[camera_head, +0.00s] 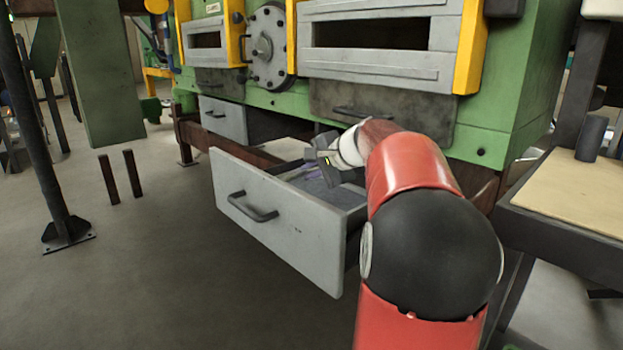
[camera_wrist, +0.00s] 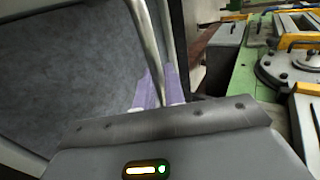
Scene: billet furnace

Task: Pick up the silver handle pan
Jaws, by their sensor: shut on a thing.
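A silver handle (camera_wrist: 150,50), a slim metal bar, runs from the top of the wrist view down to my gripper. My gripper (camera_wrist: 158,88) is shut on this handle, with its pale purple fingers on either side of it. In the head view my gripper reaches down into the open grey drawer (camera_head: 262,218), and its fingertips are mostly hidden. The body of the pan cannot be clearly made out in either view.
The drawer's dark floor (camera_wrist: 70,65) fills the left of the wrist view. A green furnace (camera_head: 515,90) with yellow posts stands behind the drawer. A second grey drawer (camera_head: 222,120) is partly open farther left. A table (camera_head: 575,195) stands at right.

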